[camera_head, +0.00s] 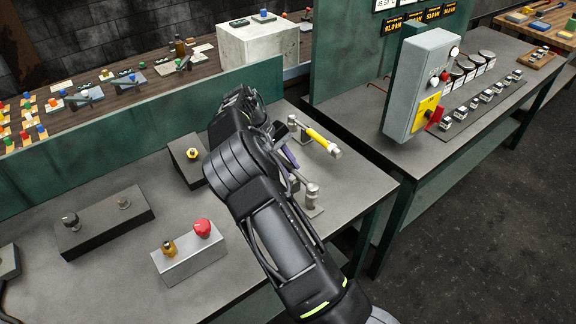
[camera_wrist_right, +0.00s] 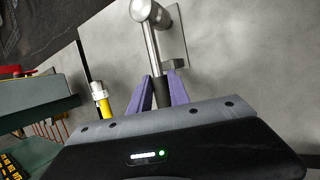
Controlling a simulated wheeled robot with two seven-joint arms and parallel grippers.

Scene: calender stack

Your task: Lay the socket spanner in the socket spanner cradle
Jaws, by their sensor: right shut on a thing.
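My right gripper (camera_head: 290,156) has its purple fingers over the right end of the bench, partly hidden behind my arm. In the right wrist view, the fingers (camera_wrist_right: 160,92) are shut on the dark grip of the socket spanner (camera_wrist_right: 151,50). Its metal shaft runs away from the fingers to a round metal head. The head lies over or beside a grey metal plate (camera_wrist_right: 174,32), which looks like part of the cradle; whether they touch I cannot tell. In the head view, a metal cylinder (camera_head: 312,188) stands out above that plate (camera_head: 316,211). My left gripper is out of view.
A yellow-handled tool (camera_head: 322,139) lies close by on the bench, also in the wrist view (camera_wrist_right: 101,95). A grey box with a red button (camera_head: 202,228) and dark blocks (camera_head: 104,221) stand left. A green partition (camera_head: 150,103) runs behind. The bench's right edge is near.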

